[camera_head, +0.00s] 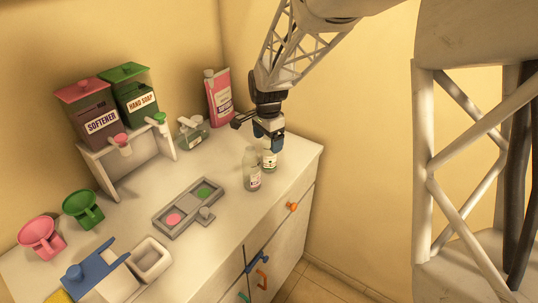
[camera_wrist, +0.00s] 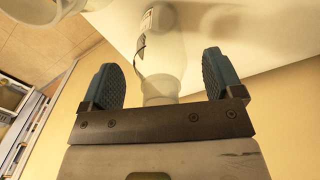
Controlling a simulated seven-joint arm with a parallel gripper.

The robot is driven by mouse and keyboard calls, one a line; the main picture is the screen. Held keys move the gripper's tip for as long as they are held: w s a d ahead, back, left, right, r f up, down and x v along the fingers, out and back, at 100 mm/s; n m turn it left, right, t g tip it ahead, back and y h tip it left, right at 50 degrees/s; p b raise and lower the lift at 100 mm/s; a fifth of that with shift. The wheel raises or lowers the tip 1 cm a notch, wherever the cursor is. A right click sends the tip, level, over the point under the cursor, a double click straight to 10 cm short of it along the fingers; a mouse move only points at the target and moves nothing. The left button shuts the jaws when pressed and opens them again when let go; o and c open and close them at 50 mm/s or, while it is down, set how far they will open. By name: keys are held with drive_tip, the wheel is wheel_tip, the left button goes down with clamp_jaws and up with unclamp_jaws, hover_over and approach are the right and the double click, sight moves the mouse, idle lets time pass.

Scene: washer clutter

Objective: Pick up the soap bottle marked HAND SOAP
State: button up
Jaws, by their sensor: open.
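A pale bottle (camera_head: 269,160) with a white and green label stands directly below my gripper (camera_head: 273,143) near the counter's right end. A second pale bottle (camera_head: 252,170) with a pinkish label stands just to its left. The small label print is too small to read. In the wrist view, my open blue-padded gripper (camera_wrist: 161,82) has a translucent bottle (camera_wrist: 162,52) between its fingers, with gaps on both sides. Its label is turned away at the edge and unreadable.
A pink dispenser (camera_head: 95,112) reads SOFTENER. A pink carton (camera_head: 219,97) and small clear bottle (camera_head: 192,133) stand behind. A grey tray (camera_head: 188,208) with pink and green discs lies in front. Pink (camera_head: 41,237) and green (camera_head: 84,208) cups stand left.

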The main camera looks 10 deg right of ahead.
idle(0.4)
drive_tip(key=c, duration=1.2)
